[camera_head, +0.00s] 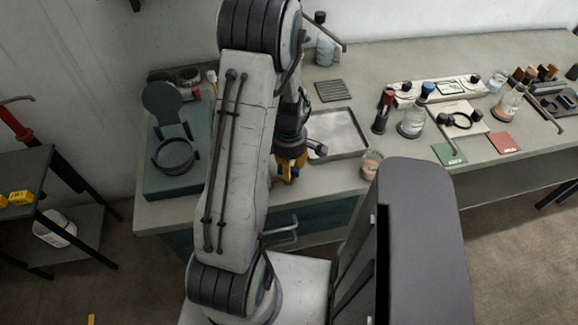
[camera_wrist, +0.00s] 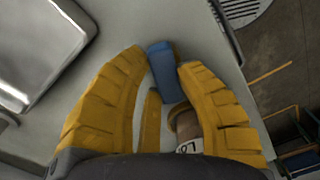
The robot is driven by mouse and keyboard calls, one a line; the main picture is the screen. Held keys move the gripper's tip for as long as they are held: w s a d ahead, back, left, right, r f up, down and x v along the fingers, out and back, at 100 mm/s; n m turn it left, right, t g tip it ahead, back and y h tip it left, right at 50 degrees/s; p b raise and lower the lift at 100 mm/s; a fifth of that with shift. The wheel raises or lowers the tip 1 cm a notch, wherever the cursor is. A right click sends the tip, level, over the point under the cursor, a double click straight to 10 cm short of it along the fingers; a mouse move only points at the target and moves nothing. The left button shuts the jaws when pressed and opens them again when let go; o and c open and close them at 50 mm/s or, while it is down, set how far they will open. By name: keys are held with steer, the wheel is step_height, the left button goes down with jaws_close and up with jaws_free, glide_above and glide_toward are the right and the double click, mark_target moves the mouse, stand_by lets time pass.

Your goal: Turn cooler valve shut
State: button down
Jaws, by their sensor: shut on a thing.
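My gripper (camera_wrist: 165,62) has two ribbed yellow fingers, closed on a blue handle (camera_wrist: 164,80) between their tips. I take the handle to be the cooler valve's lever. Just below it is a brownish round part (camera_wrist: 184,122), partly hidden by the right finger, with a pale label (camera_wrist: 190,147) reading "LO" or similar.
A teal apparatus (camera_head: 158,178) stands left of the arm. A dark shelf (camera_head: 28,163) is at far left.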

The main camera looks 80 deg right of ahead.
steer(key=m+b, duration=0.2)
steer(key=m, duration=0.1)
steer(key=shift+s+f, duration=0.1)
steer(key=shift+f, duration=0.1)
steer(key=m+b, duration=0.2)
steer(key=m, duration=0.1)
steer(key=shift+s+m, duration=0.1)
steer(key=shift+m, duration=0.2)
steer(key=m+b, duration=0.1)
steer(key=m, duration=0.2)
steer(key=shift+a+b, duration=0.15)
steer(key=shift+b, duration=0.15)
steer(key=shift+s+a+r+m+b, duration=0.1)
steer(key=shift+m+b, duration=0.45)
steer(key=shift+m, duration=1.25)
steer(key=c, duration=0.9)
jaws_free()
steer(key=shift+o, duration=0.3)
